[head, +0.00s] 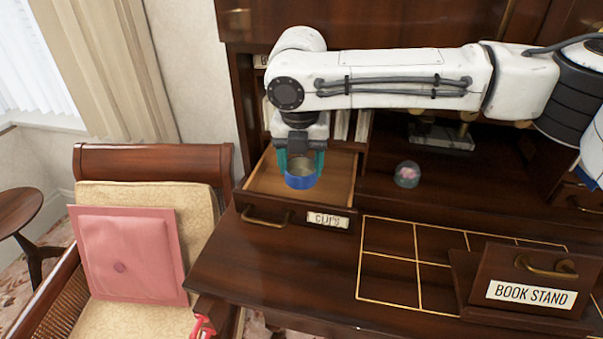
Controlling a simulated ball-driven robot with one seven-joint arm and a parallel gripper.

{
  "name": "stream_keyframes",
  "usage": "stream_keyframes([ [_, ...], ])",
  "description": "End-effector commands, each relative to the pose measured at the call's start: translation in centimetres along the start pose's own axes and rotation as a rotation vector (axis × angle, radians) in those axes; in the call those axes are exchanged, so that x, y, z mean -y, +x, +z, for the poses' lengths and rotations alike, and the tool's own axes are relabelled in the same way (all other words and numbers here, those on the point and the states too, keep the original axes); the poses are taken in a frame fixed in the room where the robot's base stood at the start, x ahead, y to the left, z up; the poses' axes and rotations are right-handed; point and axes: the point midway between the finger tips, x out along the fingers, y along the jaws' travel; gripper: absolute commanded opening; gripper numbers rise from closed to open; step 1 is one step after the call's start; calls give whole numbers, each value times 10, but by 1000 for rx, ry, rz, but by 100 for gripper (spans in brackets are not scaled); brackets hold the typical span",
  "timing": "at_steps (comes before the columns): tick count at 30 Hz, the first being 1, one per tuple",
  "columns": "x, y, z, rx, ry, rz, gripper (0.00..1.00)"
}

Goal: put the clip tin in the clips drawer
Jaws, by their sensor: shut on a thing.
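The clip tin (300,182) is a small round tin with a blue outside and a pale inside. My gripper (301,163) points down with teal fingers and is shut on the tin. It holds the tin over the open clips drawer (341,185), a wooden drawer pulled out of the desk with a label reading "CLIPS" and a brass handle. The part of the drawer floor that shows is bare; my gripper and the tin hide some of it. I cannot tell whether the tin touches the drawer floor.
A glass paperweight (407,174) with a pink centre stands right of the drawer. A "BOOK STAND" block (528,285) sits at the front right of the desk, beside a gold-lined grid (390,265). A chair (150,160) with a pink cushion (130,255) stands left.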

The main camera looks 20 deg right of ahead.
Motion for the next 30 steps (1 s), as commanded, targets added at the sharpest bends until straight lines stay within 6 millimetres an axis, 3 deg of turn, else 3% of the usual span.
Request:
stream_keyframes([
  [6, 0, 30, -5, -2, -1, -3, 33],
  [21, 1, 40, -2, -3, 1, 0, 33],
  [22, 1, 40, -2, -2, 1, -1, 64],
  [30, 1, 39, -2, -2, 1, -1, 87],
])
